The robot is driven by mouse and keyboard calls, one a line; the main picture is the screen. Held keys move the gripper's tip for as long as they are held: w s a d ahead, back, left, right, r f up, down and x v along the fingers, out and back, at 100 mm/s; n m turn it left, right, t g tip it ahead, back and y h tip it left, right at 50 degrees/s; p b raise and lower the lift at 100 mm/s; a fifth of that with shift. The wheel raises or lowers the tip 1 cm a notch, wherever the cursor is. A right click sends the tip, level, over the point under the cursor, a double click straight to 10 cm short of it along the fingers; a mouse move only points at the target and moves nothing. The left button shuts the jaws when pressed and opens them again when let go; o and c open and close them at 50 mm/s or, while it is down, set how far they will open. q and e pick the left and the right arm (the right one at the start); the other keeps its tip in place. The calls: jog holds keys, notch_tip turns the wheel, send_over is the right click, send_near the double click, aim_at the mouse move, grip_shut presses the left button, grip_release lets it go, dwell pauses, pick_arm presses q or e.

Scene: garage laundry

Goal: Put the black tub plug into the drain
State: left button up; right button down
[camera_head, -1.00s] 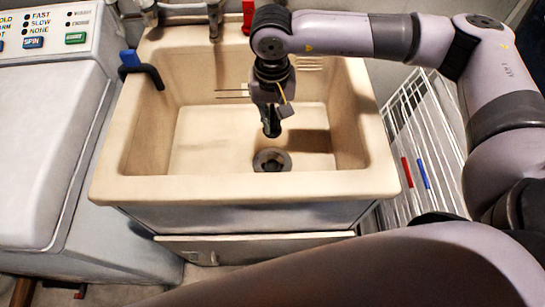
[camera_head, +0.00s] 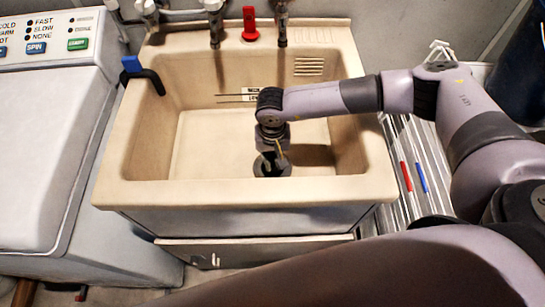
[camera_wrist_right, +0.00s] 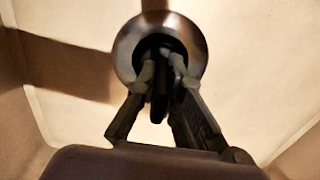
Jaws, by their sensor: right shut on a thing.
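The beige tub sink (camera_head: 240,192) fills the middle of the head view. The drain (camera_head: 257,166) is a dark round opening with a metal ring in the sink floor, partly covered by my right gripper (camera_head: 271,167). In the right wrist view the metal drain ring (camera_wrist_right: 128,48) lies straight beyond the fingertips. My right gripper (camera_wrist_right: 161,75) is shut on the black plug (camera_wrist_right: 158,102), a dark shape between the fingers. It is at the drain opening; whether the plug touches or sits inside the drain cannot be told. My left gripper is not in view.
Faucet fittings (camera_head: 214,22) and a red item (camera_head: 250,23) are at the sink's back edge. A black hook with a blue end (camera_head: 131,66) hangs over the left rim. A washer (camera_head: 50,150) stands left, a white rack (camera_head: 400,150) right. The sink floor's left side is clear.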

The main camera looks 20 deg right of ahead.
jog(key=shift+f+b, duration=0.3)
jog(key=shift+b, duration=0.15)
jog(key=c, duration=1.7)
grip_release()
jog(key=shift+r, duration=0.1)
jog(key=shift+r+p, duration=0.45)
jog(key=shift+p, duration=0.2)
notch_tip(320, 180, up, 12)
jog(key=shift+f+b, duration=0.15)
jog(key=shift+b, duration=0.6)
